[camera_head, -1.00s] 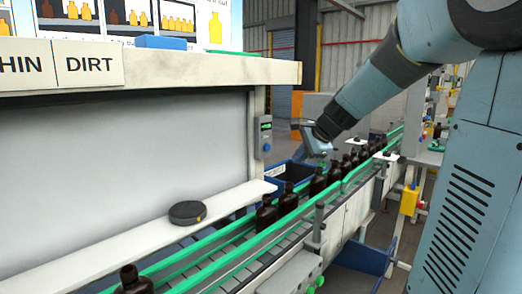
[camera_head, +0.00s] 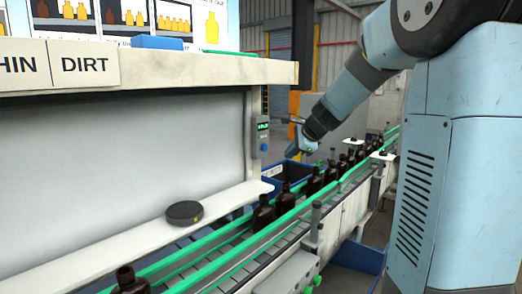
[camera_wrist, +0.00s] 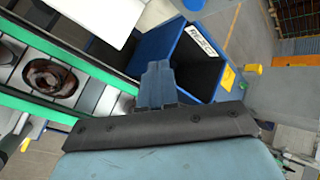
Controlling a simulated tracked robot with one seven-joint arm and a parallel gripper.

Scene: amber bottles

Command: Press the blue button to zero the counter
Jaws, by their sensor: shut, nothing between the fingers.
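The counter (camera_head: 262,128) is a small grey box with a lit green display, fixed to the post at the right end of the grey panel in the head view. Its blue button (camera_head: 264,147) sits below the display. My gripper (camera_head: 298,149) is to the right of the counter, at about the button's height in the picture and apart from it. In the wrist view my gripper (camera_wrist: 158,75) shows its fingers together and empty, above a blue bin. The counter and button do not show in the wrist view.
A conveyor with green rails (camera_head: 240,228) carries several amber bottles (camera_head: 263,212) below my arm. A blue bin (camera_head: 285,172) stands behind it, also in the wrist view (camera_wrist: 197,48). A black puck (camera_head: 184,212) lies on the white ledge (camera_head: 120,238).

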